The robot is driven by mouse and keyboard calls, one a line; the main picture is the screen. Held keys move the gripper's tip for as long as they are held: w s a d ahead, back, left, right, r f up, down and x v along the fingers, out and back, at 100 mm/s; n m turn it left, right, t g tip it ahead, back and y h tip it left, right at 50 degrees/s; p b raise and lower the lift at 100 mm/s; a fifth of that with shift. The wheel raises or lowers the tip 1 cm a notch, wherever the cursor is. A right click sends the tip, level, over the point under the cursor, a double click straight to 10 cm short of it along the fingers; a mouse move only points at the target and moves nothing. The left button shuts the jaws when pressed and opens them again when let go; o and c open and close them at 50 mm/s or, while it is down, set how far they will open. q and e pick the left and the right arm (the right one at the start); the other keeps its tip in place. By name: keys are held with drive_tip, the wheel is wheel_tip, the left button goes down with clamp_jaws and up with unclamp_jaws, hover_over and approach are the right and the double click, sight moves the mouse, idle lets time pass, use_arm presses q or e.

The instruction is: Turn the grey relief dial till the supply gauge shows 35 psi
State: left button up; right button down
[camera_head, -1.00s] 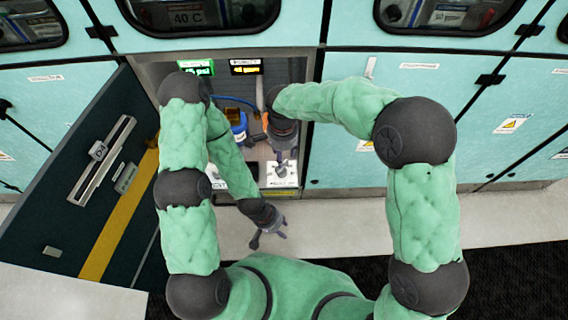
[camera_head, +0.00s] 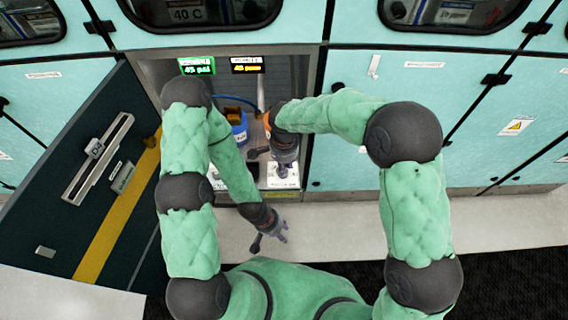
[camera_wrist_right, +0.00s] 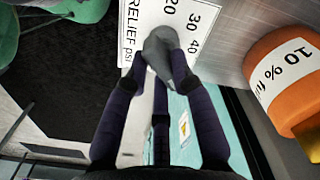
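The green-lit gauge (camera_head: 196,66), whose small label I cannot read surely, shows 45 psi at the back of the open bay. The grey relief dial (camera_wrist_right: 168,55) sits on a white plate (camera_wrist_right: 134,35) marked RELIEF psi with 20, 30 and 40. My right gripper (camera_head: 284,169) is down at the front of the bay. In the right wrist view its dark fingers (camera_wrist_right: 164,70) flank the dial and appear closed on it. The dial's pointer is hard to make out. My left gripper (camera_head: 283,235) hangs in front of the bay, away from the dial; its finger opening is too small to judge.
A yellow-lit display (camera_head: 247,65) is right of the green one. A blue container (camera_head: 238,130) stands inside the bay. An orange container (camera_wrist_right: 285,75) labelled 10 % is close to my right gripper. The dark open door (camera_head: 85,175) is at left.

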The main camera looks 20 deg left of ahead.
idle(0.3)
drive_tip(key=n+p, duration=0.2)
drive_tip(key=n, duration=0.2)
drive_tip(key=shift+w+r+p, duration=0.1)
drive_tip(key=shift+r+p, duration=0.05)
drive_tip(key=shift+p, duration=0.25)
drive_tip(key=shift+w+n+p, duration=0.1)
drive_tip(key=shift+n+p, duration=1)
drive_tip(key=shift+n, duration=1.3)
drive_tip(key=c, duration=1)
unclamp_jaws()
drive_tip(key=shift+c, duration=0.2)
wheel_tip(320, 180, up, 12)
